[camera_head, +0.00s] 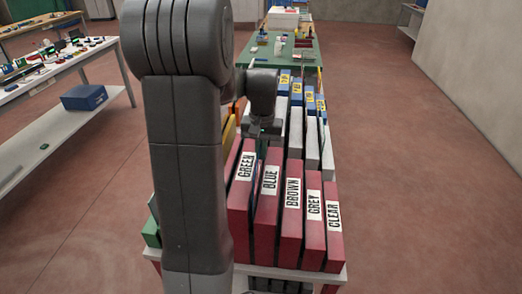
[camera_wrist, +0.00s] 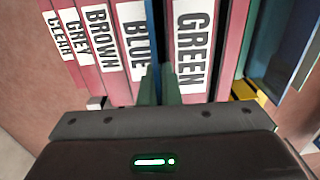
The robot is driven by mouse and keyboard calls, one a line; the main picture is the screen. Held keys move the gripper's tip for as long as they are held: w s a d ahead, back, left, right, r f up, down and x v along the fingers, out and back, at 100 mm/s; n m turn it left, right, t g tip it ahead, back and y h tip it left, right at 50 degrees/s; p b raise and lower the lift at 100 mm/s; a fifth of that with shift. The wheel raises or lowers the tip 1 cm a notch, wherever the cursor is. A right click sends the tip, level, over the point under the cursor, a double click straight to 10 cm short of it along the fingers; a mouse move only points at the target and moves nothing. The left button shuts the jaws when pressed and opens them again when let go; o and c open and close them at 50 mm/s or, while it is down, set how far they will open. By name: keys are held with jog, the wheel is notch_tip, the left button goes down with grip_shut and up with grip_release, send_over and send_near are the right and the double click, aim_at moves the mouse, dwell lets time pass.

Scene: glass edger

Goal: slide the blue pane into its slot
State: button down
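My gripper shows in the wrist view (camera_wrist: 159,86) with its two fingers close together on a thin dark-blue edge, which looks like the blue pane (camera_wrist: 158,32). The pane stands upright in the narrow gap between the red divider labelled BLUE (camera_wrist: 137,40) and the one labelled GREEN (camera_wrist: 194,45). In the head view the dividers GREEN (camera_head: 240,205) and BLUE (camera_head: 265,215) show the pane as a thin dark strip (camera_head: 258,172) between them. How deep it sits is hidden. My arm covers much of the rack's left side.
Dividers labelled BROWN (camera_head: 291,222), GREY (camera_head: 314,225) and CLEAR (camera_head: 334,228) stand to the right. White and blue dividers stand behind. A green-topped table (camera_head: 300,57) is farther back. A workbench with a blue box (camera_head: 84,97) stands left. The floor on the right is clear.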

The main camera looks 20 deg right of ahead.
jog(key=shift+f, duration=0.2)
jog(key=c, duration=1.6)
grip_release()
jog(key=shift+o, duration=0.2)
notch_tip(320, 180, up, 14)
jog(key=shift+d+b, duration=0.2)
jog(key=shift+b, duration=0.2)
jog(key=shift+s+f, duration=0.1)
jog(key=f, duration=1.4)
jog(key=shift+a+p, duration=0.2)
jog(key=shift+p, duration=0.15)
jog(key=shift+r, duration=0.25)
